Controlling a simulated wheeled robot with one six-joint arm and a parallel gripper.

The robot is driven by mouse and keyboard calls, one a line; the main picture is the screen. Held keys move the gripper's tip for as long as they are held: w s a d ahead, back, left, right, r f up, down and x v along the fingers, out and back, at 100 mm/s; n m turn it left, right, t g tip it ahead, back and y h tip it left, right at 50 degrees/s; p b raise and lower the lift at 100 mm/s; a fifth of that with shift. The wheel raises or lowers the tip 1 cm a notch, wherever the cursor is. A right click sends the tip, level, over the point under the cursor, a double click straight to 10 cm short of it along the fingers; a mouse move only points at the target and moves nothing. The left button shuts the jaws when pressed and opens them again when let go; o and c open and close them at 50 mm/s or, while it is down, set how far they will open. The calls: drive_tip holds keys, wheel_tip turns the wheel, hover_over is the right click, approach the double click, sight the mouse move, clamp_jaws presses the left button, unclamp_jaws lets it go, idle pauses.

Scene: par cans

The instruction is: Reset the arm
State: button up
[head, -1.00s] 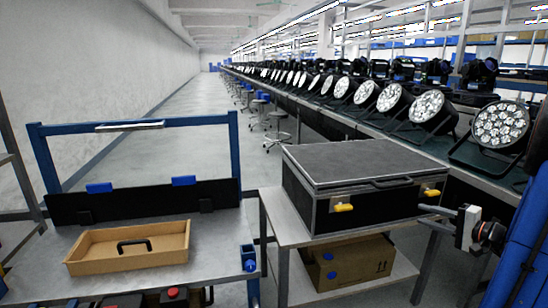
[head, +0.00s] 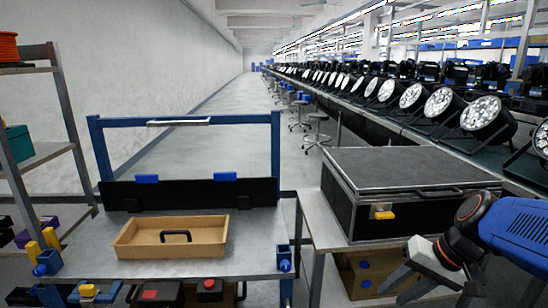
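My gripper (head: 392,293) is at the lower right of the head view, at the end of my blue and dark arm. Its two grey fingers point down and to the left, with a gap between them and nothing held. It is in front of the black case (head: 385,219), below the level of its lid. The case is closed and has a yellow latch (head: 384,215) on its front. A shallow cardboard tray (head: 127,243) with a black handle (head: 175,236) in it sits on the metal bench (head: 85,262) to the left.
A cardboard box (head: 362,280) is on the shelf under the case. A blue frame (head: 276,150) stands at the bench's rear. Shelving (head: 42,155) is at the left, and a long row of par cans (head: 438,103) at the right.

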drive_tip(key=s+d+r+n+t+h, duration=0.1)
drive_tip(key=s+n+h, duration=0.2)
drive_tip(key=s, duration=0.4)
drive_tip(key=shift+s+t+h, duration=0.3)
drive_tip(key=shift+t+h, duration=0.1)
drive_tip(key=shift+h, duration=0.4)
drive_tip(key=shift+o, duration=0.2)
